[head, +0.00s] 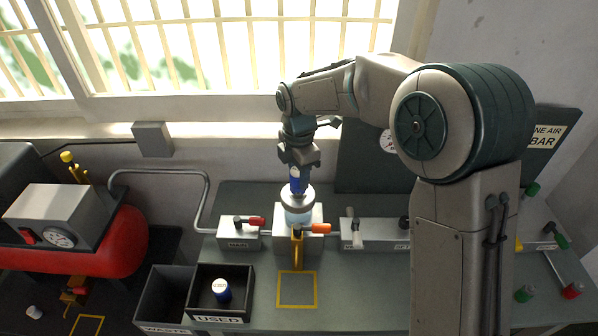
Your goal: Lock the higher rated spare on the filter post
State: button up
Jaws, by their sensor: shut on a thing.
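My gripper (299,158) points down at the middle of the bench, shut on a small dark blue cylinder (295,186), which looks like a filter element. The cylinder is upright, directly over or at the pale ring and light-blue bowl (297,205) on the grey filter block (283,240). I cannot tell whether it touches the post, which is hidden. No rating is readable.
A WASTE bin (153,311) adjoins the USED bin. The MAIN valve (240,236) with a red handle is left of the block; another grey block (378,233) is right. A yellow-outlined square (297,290) is bare. A red tank (120,245) stands left.

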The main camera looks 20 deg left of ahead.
aim_at(298, 173)
jog(key=shift+f+b, duration=0.35)
jog(key=shift+f, duration=0.25)
dwell(0.3)
jog(key=o, duration=1.3)
jog(key=shift+r, duration=0.15)
notch_tip(298, 173, up, 12)
jog(key=b, duration=0.1)
jog(key=s+d+r+m+t, duration=0.1)
jog(key=s+d+r+m, duration=0.2)
jog(key=d+m, duration=0.5)
jog(key=s+d+f+m+t, duration=0.1)
jog(key=s+d+f+m, duration=0.1)
jog(key=s+d+m, duration=0.3)
jog(key=s+d+f+m, duration=0.3)
jog(key=s+d+m, duration=0.3)
jog(key=d, duration=0.3)
jog(key=s+d+f+m+t, duration=0.1)
jog(key=s+d+f+m, duration=0.2)
jog(key=s+d+m, duration=0.2)
jog(key=shift+s+d+m+t, duration=0.15)
jog(key=shift+s+d+m, duration=0.05)
jog(key=shift+d+m, duration=0.5)
jog(key=shift+s+d+m+t, duration=0.15)
jog(key=shift+s+d+m, duration=0.05)
jog(key=shift+d+m, duration=0.45)
